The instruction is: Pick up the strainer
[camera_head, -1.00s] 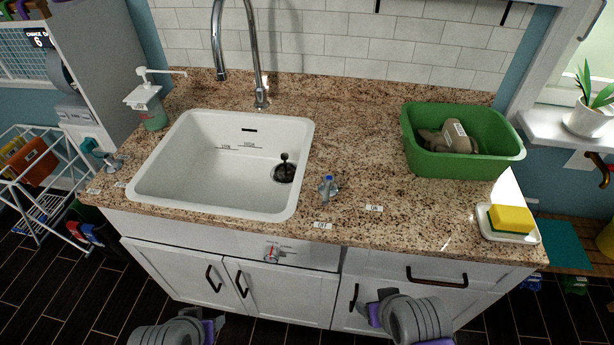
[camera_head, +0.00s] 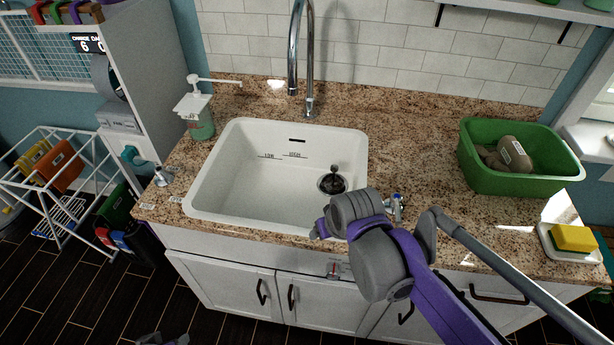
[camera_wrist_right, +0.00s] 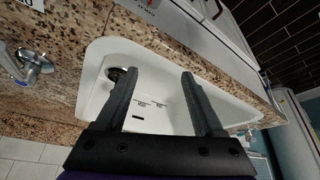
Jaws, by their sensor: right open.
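The strainer (camera_head: 333,181) is dark with an upright knob and sits in the drain at the right side of the white sink basin (camera_head: 235,175). In the right wrist view the strainer (camera_wrist_right: 117,74) shows near the tip of the left-hand finger, partly hidden by it. My right gripper (camera_wrist_right: 159,73) is open and empty, pointing into the basin. In the head view my right arm reaches to the sink's front right edge, and its fingers are hidden there. Only a sliver of my left arm shows at the bottom edge; its gripper is not visible.
A tall faucet (camera_head: 309,60) stands behind the sink. A blue-topped tap handle (camera_head: 396,207) is right of the basin, near my arm. A green tub (camera_head: 520,180) and a yellow sponge (camera_head: 574,238) are farther right. A soap dispenser (camera_head: 199,122) stands at left.

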